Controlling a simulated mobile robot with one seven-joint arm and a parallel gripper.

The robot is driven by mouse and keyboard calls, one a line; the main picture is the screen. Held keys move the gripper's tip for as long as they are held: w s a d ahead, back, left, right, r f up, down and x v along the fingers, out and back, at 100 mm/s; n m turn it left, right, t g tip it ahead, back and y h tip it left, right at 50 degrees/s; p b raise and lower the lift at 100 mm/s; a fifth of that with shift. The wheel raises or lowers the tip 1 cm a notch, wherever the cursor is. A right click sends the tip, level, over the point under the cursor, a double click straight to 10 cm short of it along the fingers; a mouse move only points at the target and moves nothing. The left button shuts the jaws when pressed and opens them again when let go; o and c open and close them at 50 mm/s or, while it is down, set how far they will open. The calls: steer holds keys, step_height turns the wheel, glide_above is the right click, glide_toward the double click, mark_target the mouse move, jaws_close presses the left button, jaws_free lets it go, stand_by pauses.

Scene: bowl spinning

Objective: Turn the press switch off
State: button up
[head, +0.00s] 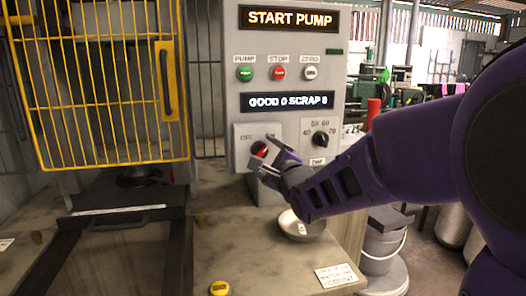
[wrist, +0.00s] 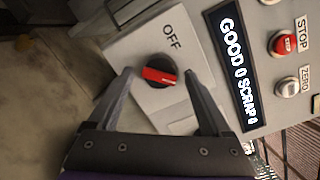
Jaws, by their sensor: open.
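The press switch is a dark round knob with a red bar handle (wrist: 160,76) on a pale plate (wrist: 125,46). The word OFF is printed above the knob in the wrist view. The red bar lies nearly level there and does not point at OFF. In the head view the red handle (head: 259,148) shows at the plate's middle, partly behind my gripper (head: 266,160). My gripper (wrist: 158,74) is open, with one finger on each side of the knob and a gap to the red bar on both sides. Fingertip depth is hard to judge.
Above are green PUMP (head: 245,73), red STOP (head: 279,72) and white ZERO (head: 310,72) buttons and a lit display (head: 287,102). A black dial (head: 320,138) sits right of the switch. A yellow cage door (head: 100,85) stands left.

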steer(key=shift+w+a, duration=0.1)
steer(key=shift+w, duration=0.15)
jaws_close()
steer(key=shift+r, duration=0.1)
stand_by(0.4)
